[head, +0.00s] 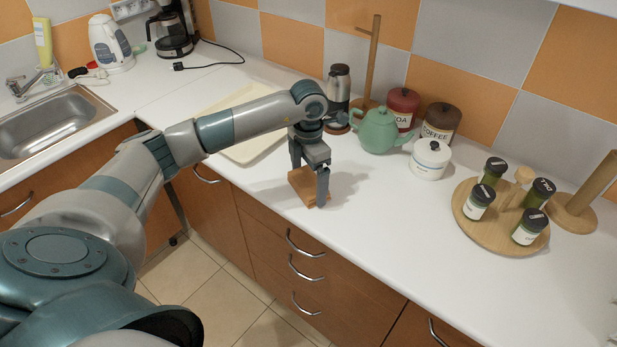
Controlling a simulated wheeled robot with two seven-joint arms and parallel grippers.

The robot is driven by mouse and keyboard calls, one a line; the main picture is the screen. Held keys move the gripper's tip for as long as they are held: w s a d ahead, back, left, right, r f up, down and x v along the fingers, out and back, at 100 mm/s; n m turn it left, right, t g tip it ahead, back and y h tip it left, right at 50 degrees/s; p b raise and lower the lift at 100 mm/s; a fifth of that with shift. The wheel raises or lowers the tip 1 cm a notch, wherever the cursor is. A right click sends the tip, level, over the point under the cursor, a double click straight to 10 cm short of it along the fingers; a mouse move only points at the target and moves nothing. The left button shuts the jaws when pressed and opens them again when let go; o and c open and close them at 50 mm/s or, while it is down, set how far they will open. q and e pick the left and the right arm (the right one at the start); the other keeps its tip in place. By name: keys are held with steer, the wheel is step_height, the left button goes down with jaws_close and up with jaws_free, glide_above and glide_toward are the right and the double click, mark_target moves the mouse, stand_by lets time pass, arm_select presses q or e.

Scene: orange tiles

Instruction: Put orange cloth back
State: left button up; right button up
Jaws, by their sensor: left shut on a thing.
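The orange cloth (303,188) looks like a small, flat, folded orange-brown square near the front edge of the white counter. My left gripper (309,184) points down with its fingers on either side of the cloth and is shut on it. Part of the cloth is hidden behind the fingers. I cannot tell whether the cloth touches the counter or is held just above it. My right gripper is not in view.
A green teapot (379,130), white pot (430,159) and dark red canister (403,108) stand behind the gripper. A round wooden tray (486,236) with several spice jars is at right. A pale board (255,147) lies behind my arm. The front counter between gripper and tray is clear.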

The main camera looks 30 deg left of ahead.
arm_select(q)
steer(key=shift+f, duration=0.15)
steer(key=o, duration=0.7)
